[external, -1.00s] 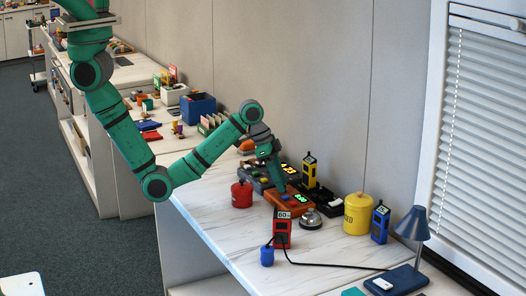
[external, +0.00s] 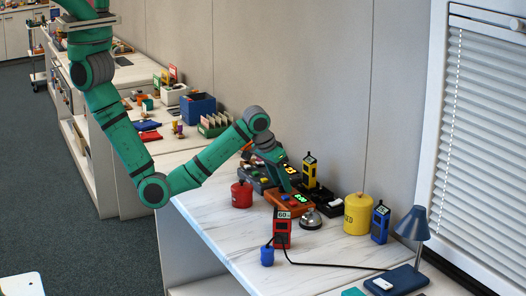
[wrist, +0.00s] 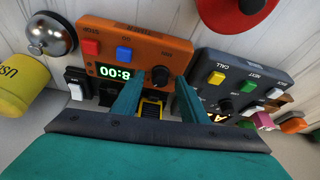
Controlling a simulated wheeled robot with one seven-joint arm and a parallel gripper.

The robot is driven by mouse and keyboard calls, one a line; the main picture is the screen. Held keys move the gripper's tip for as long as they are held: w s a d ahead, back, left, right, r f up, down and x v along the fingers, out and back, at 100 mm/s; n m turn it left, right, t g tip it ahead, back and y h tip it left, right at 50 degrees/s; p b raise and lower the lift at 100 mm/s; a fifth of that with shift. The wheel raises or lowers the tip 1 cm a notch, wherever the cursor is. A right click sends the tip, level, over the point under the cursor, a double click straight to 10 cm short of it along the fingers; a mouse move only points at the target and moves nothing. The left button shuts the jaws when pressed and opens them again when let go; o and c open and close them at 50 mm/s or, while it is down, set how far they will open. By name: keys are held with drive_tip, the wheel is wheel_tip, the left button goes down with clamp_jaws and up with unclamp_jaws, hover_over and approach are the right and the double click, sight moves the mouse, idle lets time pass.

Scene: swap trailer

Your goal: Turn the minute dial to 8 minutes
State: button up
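The orange timer box (external: 290,203) stands on the white worktop; it also shows in the wrist view (wrist: 125,45), upside down. Its green display (wrist: 115,72) reads 8:00. Its black minute dial (wrist: 160,75), marked MIN, is on the top panel beside the display. My gripper (wrist: 158,82) is over the box, its two fingers apart with the dial between their tips. A gap shows on either side of the dial, so nothing is gripped. My gripper also shows in the external view (external: 286,188), partly hiding the box. The dial is too small to make out there.
The timer's red (wrist: 91,47) and blue (wrist: 124,53) buttons lie near the dial. A dark grey console (wrist: 240,75) stands close beside it. A silver bell (external: 310,218), red canister (external: 241,194) and yellow canister (external: 357,214) stand nearby. The worktop's front left is clear.

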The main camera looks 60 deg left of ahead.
drive_tip(key=n, duration=0.2)
drive_tip(key=n+y, duration=0.2)
drive_tip(key=n, duration=0.1)
drive_tip(key=shift+d+n+g, duration=0.3)
drive_tip(key=shift+d+g, duration=0.05)
drive_tip(key=shift+g, duration=0.05)
drive_tip(key=n, duration=0.2)
drive_tip(key=n+g+y, duration=0.1)
drive_tip(key=n, duration=0.1)
drive_tip(key=n+g, duration=0.1)
drive_tip(key=n, duration=0.1)
drive_tip(key=shift+w+n+y, duration=0.25)
drive_tip(key=shift+n+y, duration=0.05)
drive_tip(key=shift+n, duration=0.1)
drive_tip(key=v, duration=1.1)
drive_tip(key=w+a+f+t+y, duration=0.1)
drive_tip(key=a+f+y, duration=0.1)
drive_tip(key=a, duration=1.1)
drive_tip(key=w+a+f+m+t+y, duration=0.1)
drive_tip(key=w+a+f+y, duration=0.1)
drive_tip(key=a, duration=1.1)
drive_tip(key=w+a+f+m+t+y, duration=0.1)
drive_tip(key=a+f+y, duration=0.1)
drive_tip(key=a, duration=1.1)
drive_tip(key=shift+w+a+y, duration=0.15)
drive_tip(key=shift+w+y, duration=0.15)
drive_tip(key=shift+y, duration=0.1)
